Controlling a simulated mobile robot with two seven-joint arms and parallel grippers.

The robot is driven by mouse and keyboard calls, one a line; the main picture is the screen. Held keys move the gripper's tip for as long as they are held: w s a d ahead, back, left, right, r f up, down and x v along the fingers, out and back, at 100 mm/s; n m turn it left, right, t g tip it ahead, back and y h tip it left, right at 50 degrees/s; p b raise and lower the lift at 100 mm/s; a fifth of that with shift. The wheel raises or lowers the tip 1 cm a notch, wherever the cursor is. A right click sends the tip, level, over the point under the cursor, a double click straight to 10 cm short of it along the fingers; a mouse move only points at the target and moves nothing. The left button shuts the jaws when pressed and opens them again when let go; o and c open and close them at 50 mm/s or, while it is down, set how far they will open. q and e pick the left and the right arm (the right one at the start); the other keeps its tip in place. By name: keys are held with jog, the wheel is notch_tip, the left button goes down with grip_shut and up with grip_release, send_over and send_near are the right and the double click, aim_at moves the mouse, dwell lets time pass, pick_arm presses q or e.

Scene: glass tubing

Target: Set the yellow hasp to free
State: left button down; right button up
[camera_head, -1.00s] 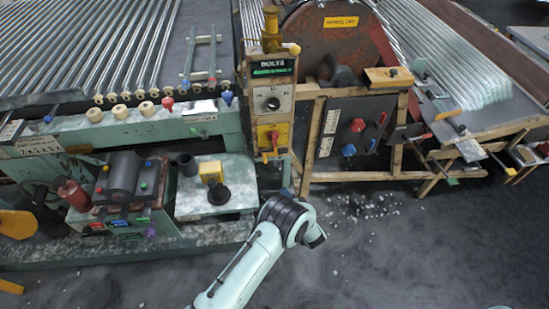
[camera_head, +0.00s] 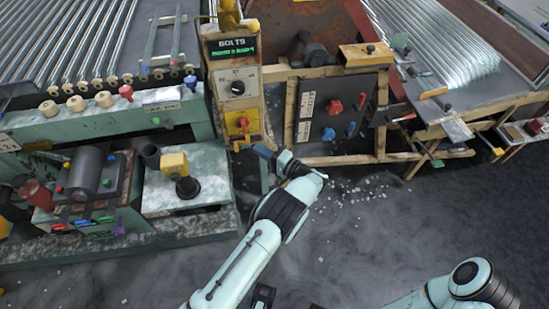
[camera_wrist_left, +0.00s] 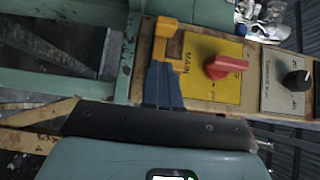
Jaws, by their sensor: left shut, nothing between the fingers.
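The yellow hasp (camera_wrist_left: 165,38) shows in the left wrist view at the edge of a wooden post, beside a yellow MAIN plate with a red knob (camera_wrist_left: 225,67). In the head view the hasp (camera_head: 237,146) is small, low on the post under the BOLTS display. My left gripper (camera_head: 264,151) is just right of the hasp in the head view. Its blue fingers (camera_wrist_left: 163,84) are shut and empty in the left wrist view, with their tips close to the hasp's lower part. I cannot tell whether they touch it. My right gripper is out of view.
A black dial (camera_head: 238,88) sits above the MAIN plate (camera_head: 242,124). A dark panel (camera_head: 343,112) with red and blue knobs stands right of the post. A green bench with a yellow-topped device (camera_head: 175,163) is at the left. The floor in front is mostly clear, with scattered fragments.

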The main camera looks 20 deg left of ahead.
pick_arm(q)
jog(key=shift+s+a, duration=0.35)
jog(key=shift+a, duration=0.3)
jog(key=shift+s+a, duration=0.3)
jog(key=shift+a, duration=0.35)
jog(key=shift+s+a, duration=0.35)
jog(key=shift+a, duration=0.3)
